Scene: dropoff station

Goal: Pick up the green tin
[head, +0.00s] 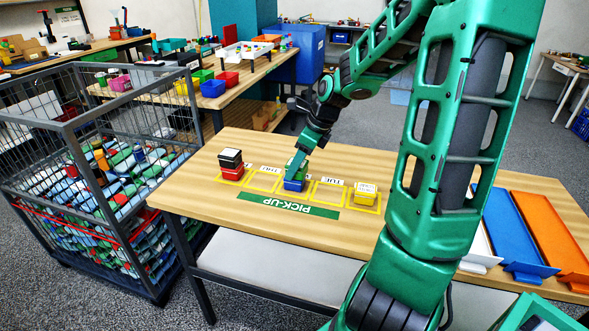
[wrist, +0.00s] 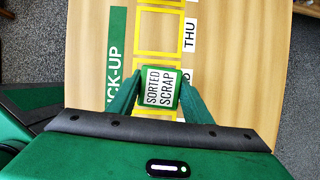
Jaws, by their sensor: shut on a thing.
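The green tin (wrist: 160,87), with a white label reading "SORTED SCRAP", sits between the two fingers of my gripper (wrist: 160,92) in the wrist view. The fingers press on its left and right sides. In the head view my gripper (head: 297,165) points down at the middle of the table, and the tin is hard to separate from the green fingers. A blue tin (head: 293,186) shows directly below it on a marked square. I cannot tell whether the green tin touches the blue one.
On the wooden table (head: 200,200), a black tin (head: 230,157) sits on a red tin (head: 232,174) to the left, and a yellow tin (head: 365,193) is to the right. Blue (head: 520,235) and orange (head: 548,228) trays lie far right. A wire cage (head: 60,135) stands left.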

